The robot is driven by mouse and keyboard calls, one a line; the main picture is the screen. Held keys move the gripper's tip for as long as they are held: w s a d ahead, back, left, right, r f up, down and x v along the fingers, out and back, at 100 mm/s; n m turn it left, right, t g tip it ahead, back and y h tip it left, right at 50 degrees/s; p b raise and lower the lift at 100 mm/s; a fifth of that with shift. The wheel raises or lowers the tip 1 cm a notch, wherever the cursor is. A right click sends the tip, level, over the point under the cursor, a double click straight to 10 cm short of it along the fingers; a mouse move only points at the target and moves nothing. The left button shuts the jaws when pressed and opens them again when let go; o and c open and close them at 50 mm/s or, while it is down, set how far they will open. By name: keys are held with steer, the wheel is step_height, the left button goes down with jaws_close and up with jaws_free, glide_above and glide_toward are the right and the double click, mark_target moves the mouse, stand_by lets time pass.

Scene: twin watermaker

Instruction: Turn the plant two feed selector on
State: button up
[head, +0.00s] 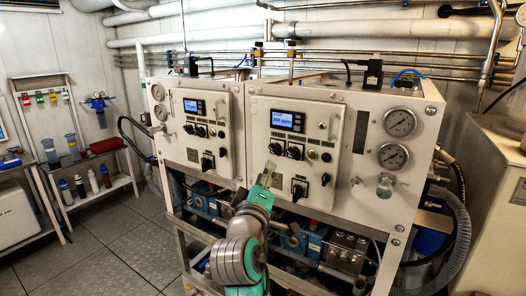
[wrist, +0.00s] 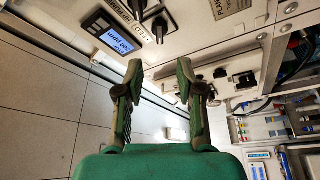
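Two white control panels sit side by side on one cabinet, a left panel (head: 203,112) and a right panel (head: 297,122). Each has a blue-lit display and several black rotary knobs. The lettering is too small to tell which knob is the plant two feed selector. A lower knob (head: 299,190) sits on the right panel, just right of my gripper (head: 268,172). My gripper is in front of that panel's lower left. In the wrist view my gripper (wrist: 160,72) is open with nothing between its fingers. Black knobs (wrist: 160,25) and a lit display (wrist: 110,33) lie beyond the fingertips.
Two round gauges (head: 399,123) are on the cabinet's right side. Pipes and pumps (head: 296,240) fill the frame below. A shelf with bottles (head: 92,181) stands at the left. The tiled floor (head: 120,245) between is clear.

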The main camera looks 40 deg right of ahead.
mark_target(273, 150)
steer(key=x, duration=1)
steer(key=shift+w+d, duration=0.2)
steer(key=shift+d, duration=0.05)
jaws_close()
